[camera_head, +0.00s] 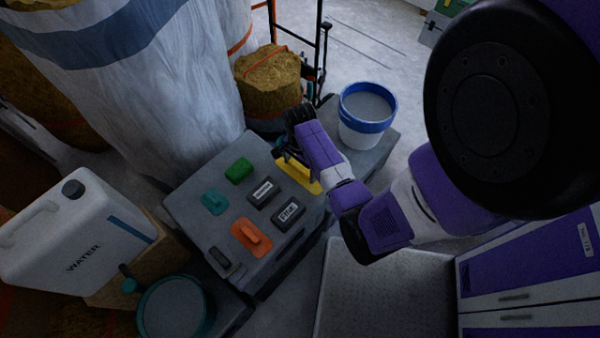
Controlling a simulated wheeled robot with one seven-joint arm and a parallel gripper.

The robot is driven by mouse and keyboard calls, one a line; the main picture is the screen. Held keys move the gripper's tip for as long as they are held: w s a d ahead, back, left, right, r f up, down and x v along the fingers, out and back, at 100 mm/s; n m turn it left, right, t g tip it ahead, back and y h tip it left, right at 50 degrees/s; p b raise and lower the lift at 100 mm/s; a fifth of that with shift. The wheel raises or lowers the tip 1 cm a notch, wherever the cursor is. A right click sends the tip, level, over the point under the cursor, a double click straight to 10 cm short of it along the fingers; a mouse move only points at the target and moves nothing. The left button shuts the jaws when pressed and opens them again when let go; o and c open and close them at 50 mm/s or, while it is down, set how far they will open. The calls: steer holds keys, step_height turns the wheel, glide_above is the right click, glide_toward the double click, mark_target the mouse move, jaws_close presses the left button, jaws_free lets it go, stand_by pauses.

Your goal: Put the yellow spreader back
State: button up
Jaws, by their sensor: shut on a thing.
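The yellow spreader (303,176) is at the upper right edge of the grey bench top (203,246), partly hidden by my arm. My gripper (284,150) is over its upper left end and is shut on it. The fingertips are small and dark, so the exact grip is hard to see. I cannot tell whether the spreader touches the surface or is held just above it.
On the bench top lie a green block (239,170), a teal tool (214,202), an orange tool (251,237) and dark labelled blocks (288,213). A blue-rimmed bucket (366,115) stands behind. A water canister (90,235) and a teal-rimmed bucket (174,308) stand left.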

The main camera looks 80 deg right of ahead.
mark_target(300, 173)
steer(key=shift+f, duration=1.95)
steer(key=o, duration=1.1)
steer(key=shift+f, duration=0.1)
steer(key=shift+c, duration=0.2)
